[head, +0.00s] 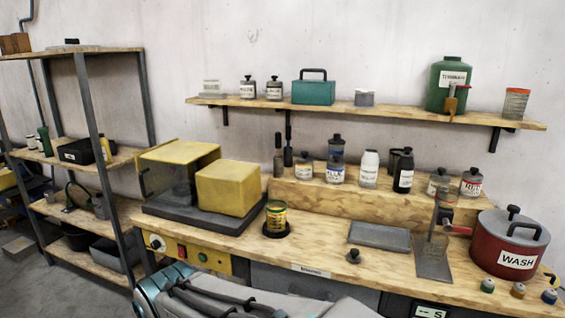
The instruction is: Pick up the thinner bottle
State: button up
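Several bottles stand on the wooden riser at the back of the bench. Two dark-lidded jars, a left one (438,183) and a right one with a red-marked label (471,184), stand further right. The small labels are too blurred to tell which bottle is the thinner. Grey and teal parts of my own body show at the bottom; my gripper is not visible.
A wall shelf (400,112) holds two small dark bottles, a teal box and a green jug (449,85). The bench carries a yellow-lidded machine (228,187), a yellow can (276,215), a grey tray (379,236), a stand and a red WASH pot (508,247).

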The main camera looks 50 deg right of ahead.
aim_at(370, 160)
jog(key=z, duration=0.4)
jog(key=i, duration=0.9)
jog(key=z, duration=1.45)
jog(key=i, duration=0.5)
jog(key=z, duration=0.45)
